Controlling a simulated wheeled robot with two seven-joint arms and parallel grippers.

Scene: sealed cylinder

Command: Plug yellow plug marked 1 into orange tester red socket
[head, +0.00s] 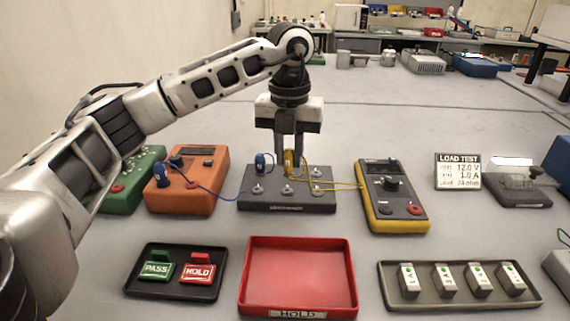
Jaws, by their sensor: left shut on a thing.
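My left gripper (288,158) points down over the dark grey block (318,199), shut on a yellow plug (289,161). The plug is at the block's back row; I cannot tell whether it is still seated or just clear. Its mark is not readable. A yellow lead runs right from the block towards the yellow meter. The orange tester (205,178) lies left of the block. Its red socket (191,185) shows at the front right and looks empty. A blue plug (162,175) stands in the tester's left side. My right gripper is not in view.
Another blue plug (260,163) stands on the block close left of my gripper. A blue lead (215,190) joins block and tester. A green tester (135,177) is left, a yellow meter (390,192) right.

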